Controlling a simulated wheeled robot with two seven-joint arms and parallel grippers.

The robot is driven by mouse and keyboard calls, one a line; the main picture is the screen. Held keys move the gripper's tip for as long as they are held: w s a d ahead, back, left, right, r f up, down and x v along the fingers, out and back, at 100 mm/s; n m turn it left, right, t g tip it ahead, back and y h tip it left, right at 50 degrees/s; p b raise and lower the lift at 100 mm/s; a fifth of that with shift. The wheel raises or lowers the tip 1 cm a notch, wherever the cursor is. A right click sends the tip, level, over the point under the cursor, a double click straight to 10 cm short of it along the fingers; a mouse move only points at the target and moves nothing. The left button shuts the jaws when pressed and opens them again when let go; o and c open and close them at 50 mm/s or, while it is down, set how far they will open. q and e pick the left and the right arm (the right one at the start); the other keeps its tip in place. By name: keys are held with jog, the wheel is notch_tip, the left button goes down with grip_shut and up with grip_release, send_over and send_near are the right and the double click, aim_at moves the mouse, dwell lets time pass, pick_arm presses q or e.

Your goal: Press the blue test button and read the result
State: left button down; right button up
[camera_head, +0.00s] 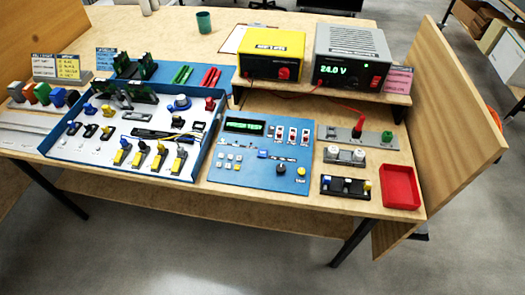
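A blue test panel (226,182) lies flat on the wooden table, right of the large tray. Its display (245,126) is lit with green text; the last word looks like "TEST", the rest is too small to be sure of. A small blue button (263,154) sits just below the display, and nothing touches or covers it. The panel also carries red and white switches (292,134), white keys (228,162), a black knob (281,169) and a yellow button (301,172). Neither of my grippers shows in this view.
A blue-walled tray (205,150) full of parts stands left of the panel. A yellow unit (271,55) and a grey supply (351,54) reading 24.0 V stand on a raised shelf behind. Small modules and a red bin (400,187) lie to the right. Space above the panel is clear.

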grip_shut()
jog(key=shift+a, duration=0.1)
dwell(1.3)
